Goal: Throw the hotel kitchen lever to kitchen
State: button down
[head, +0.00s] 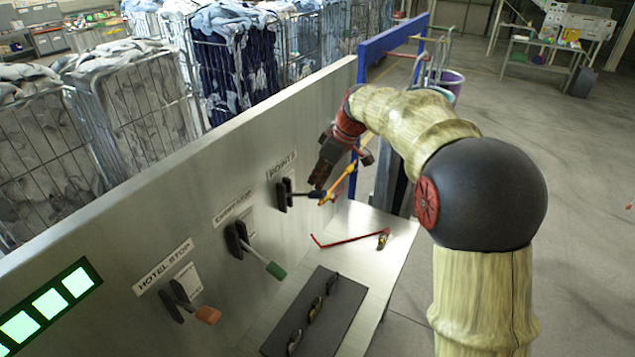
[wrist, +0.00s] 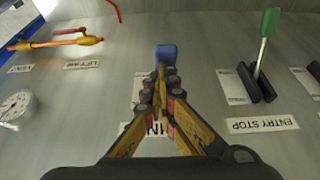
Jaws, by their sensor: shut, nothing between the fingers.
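A grey panel (head: 240,150) carries a row of levers. The nearest has an orange handle (head: 208,315) and a HOTEL STOP label (head: 163,265). The middle one has a green handle (head: 275,270), which also shows in the wrist view (wrist: 268,24), by its ENTRY STOP label (wrist: 262,124). The far lever (head: 297,194) has a label that seems to read POINT 2. My gripper (head: 318,184) is at this far lever, shut and empty. In the wrist view my fingertips (wrist: 161,78) overlap its blue handle (wrist: 165,52); contact is unclear. I see no legible kitchen label.
A bench (head: 375,225) below the panel holds a red rod (head: 350,240) and a dark tray (head: 325,300). Laundry cages (head: 150,90) stand behind the panel.

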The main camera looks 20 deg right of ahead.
aim_at(327, 192)
jog(key=shift+f, duration=0.2)
jog(key=shift+t+y, duration=0.9)
jog(key=f+b, duration=0.1)
jog(key=b, duration=0.2)
jog(key=s+d+f+b, duration=0.1)
jog(key=b, duration=0.3)
jog(key=f+b, duration=0.1)
jog(key=b, duration=0.2)
jog(key=shift+s+d+f+b, duration=0.2)
jog(key=shift+d+f+b, duration=0.1)
jog(key=shift+b, duration=0.1)
notch_tip(327, 192, down, 8)
jog(key=s+t+y+b, duration=0.1)
jog(key=t+y+b, duration=0.2)
jog(key=b, duration=1.8)
jog(key=shift+d, duration=0.4)
jog(key=shift+f, duration=0.15)
